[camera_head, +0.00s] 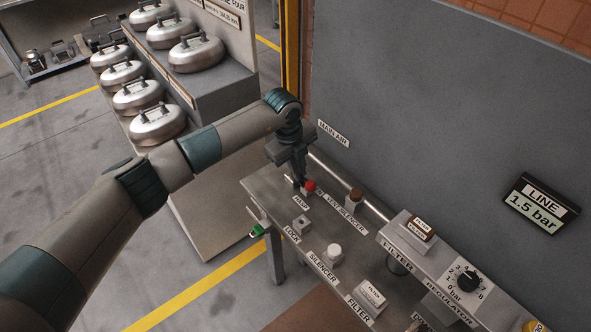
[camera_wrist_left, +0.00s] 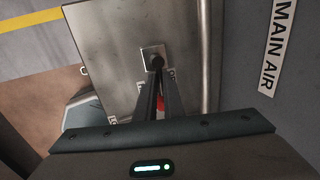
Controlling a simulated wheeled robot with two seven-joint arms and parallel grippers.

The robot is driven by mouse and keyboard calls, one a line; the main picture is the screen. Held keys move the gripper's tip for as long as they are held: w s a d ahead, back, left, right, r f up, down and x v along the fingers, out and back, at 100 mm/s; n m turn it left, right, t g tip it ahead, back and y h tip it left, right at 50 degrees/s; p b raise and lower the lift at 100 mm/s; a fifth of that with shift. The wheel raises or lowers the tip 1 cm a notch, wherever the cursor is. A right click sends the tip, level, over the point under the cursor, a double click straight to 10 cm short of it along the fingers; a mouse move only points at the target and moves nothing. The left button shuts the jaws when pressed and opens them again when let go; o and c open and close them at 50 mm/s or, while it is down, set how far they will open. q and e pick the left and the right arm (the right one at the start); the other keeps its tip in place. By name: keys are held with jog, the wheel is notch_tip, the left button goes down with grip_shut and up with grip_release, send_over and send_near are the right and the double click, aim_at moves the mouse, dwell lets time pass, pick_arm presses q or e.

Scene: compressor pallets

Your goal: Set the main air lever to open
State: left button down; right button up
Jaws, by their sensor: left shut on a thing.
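The main air lever shows in the camera_head view as a small red end (camera_head: 309,187) at the far left of the steel bench (camera_head: 262,184). In the left wrist view a bit of red (camera_wrist_left: 160,103) shows between the fingers, beside a square plate with a dark round stem (camera_wrist_left: 152,57). My left gripper (camera_head: 298,182) points down over this spot and is shut on the lever; its fingers (camera_wrist_left: 156,80) hide most of it. Small labels beside the plate are partly covered. The lever's exact angle cannot be told. My right gripper is not in view.
A MAIN AIR sign (camera_head: 333,133) is on the grey wall behind. A lock block (camera_head: 302,224), a white silencer knob (camera_head: 334,252) and a brown vent silencer (camera_head: 355,196) stand close by. The filter regulator (camera_head: 440,262) is at right; the line display (camera_head: 541,205) reads 1.5 bar.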

pick_arm(q)
jog(key=c, duration=1.9)
grip_release()
jog(key=shift+o, duration=0.2)
jog(key=shift+r, duration=0.15)
jog(key=shift+a+r+b, duration=0.1)
jog(key=shift+r+b, duration=0.2)
jog(key=shift+r, duration=0.3)
notch_tip(320, 180, up, 16)
jog(key=s+a+b, duration=0.2)
jog(key=b, duration=0.2)
jog(key=shift+a+f, duration=0.15)
jog(key=shift+a, duration=0.15)
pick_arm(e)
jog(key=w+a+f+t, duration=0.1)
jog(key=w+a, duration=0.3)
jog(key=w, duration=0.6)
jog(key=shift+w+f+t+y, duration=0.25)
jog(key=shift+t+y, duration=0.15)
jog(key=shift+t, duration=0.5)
pick_arm(q)
jog(key=shift+f, duration=0.1)
